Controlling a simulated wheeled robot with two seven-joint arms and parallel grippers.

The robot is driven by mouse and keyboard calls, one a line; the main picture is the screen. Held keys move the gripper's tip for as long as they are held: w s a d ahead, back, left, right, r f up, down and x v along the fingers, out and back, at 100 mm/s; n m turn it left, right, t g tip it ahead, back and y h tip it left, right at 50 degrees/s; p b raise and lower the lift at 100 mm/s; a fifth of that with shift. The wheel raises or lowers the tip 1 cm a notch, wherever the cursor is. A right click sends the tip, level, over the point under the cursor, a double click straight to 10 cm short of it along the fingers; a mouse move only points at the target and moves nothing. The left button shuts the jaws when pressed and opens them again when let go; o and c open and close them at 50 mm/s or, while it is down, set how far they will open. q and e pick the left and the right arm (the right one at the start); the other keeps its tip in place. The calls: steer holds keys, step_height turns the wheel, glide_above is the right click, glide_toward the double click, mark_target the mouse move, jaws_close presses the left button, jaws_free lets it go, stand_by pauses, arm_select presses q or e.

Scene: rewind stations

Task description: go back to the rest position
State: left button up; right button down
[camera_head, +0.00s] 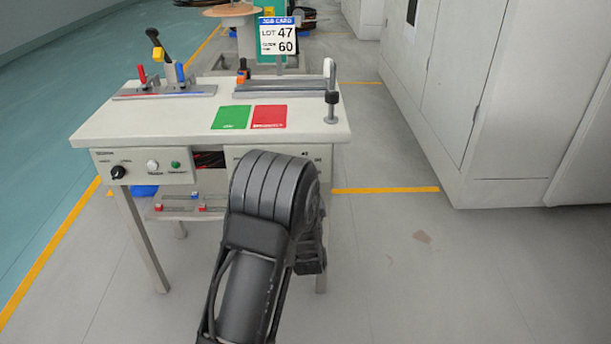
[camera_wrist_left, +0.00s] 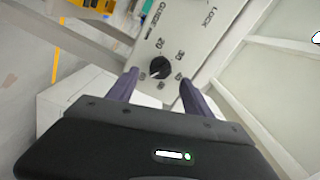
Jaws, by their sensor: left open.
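My left gripper (camera_wrist_left: 158,82) is open in the left wrist view, with its two dark fingers apart and nothing held. A black dial knob (camera_wrist_left: 160,67) on a pale panel (camera_wrist_left: 185,25) shows between and beyond the fingertips. The panel carries the marks 20 and 30 and the words GUIDE and LOCK. I cannot tell whether the fingers touch the knob. In the head view my dark arm rises from the bottom middle and covers the right part of the station's front (camera_head: 235,160). The gripper's fingers cannot be made out there. My right gripper is not in view.
The station table (camera_head: 115,125) holds a green card (camera_head: 232,117), a red card (camera_head: 269,116), toggle clamps (camera_head: 165,88) and a job card sign (camera_head: 278,36) reading LOT 47 and 60. Grey cabinets (camera_head: 480,100) stand at right. Floor between them is clear.

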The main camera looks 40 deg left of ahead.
arm_select(q)
steer(key=shift+v, duration=1.2)
